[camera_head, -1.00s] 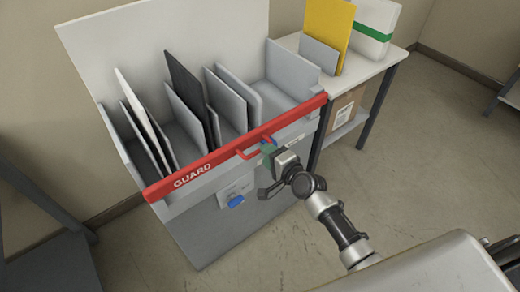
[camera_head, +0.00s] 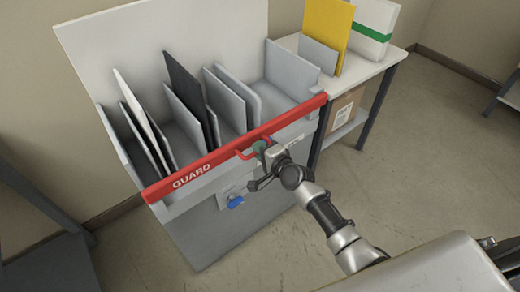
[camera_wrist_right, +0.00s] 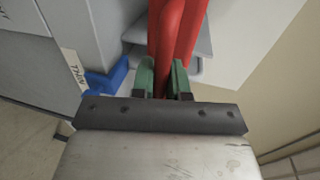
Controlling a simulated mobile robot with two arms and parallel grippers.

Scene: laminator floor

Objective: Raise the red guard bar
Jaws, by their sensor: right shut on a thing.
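The red guard bar (camera_head: 222,153), lettered GUARD, lies across the front of the grey slotted rack, its right end a little higher in the picture. A red handle loop sticks out from the front of the bar. My right gripper (camera_head: 262,148) is at this handle, its green fingertips shut on it. In the right wrist view the red handle (camera_wrist_right: 166,60) runs between the two green fingers (camera_wrist_right: 163,80), and the bar is partly hidden behind it. My left gripper is not in view.
The rack (camera_head: 215,215) holds several upright panels behind the bar. A blue lever (camera_head: 236,202) sits on its front below the bar; it also shows in the wrist view (camera_wrist_right: 107,79). A white table (camera_head: 372,58) with a yellow board (camera_head: 328,25) stands at right. Open floor lies right.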

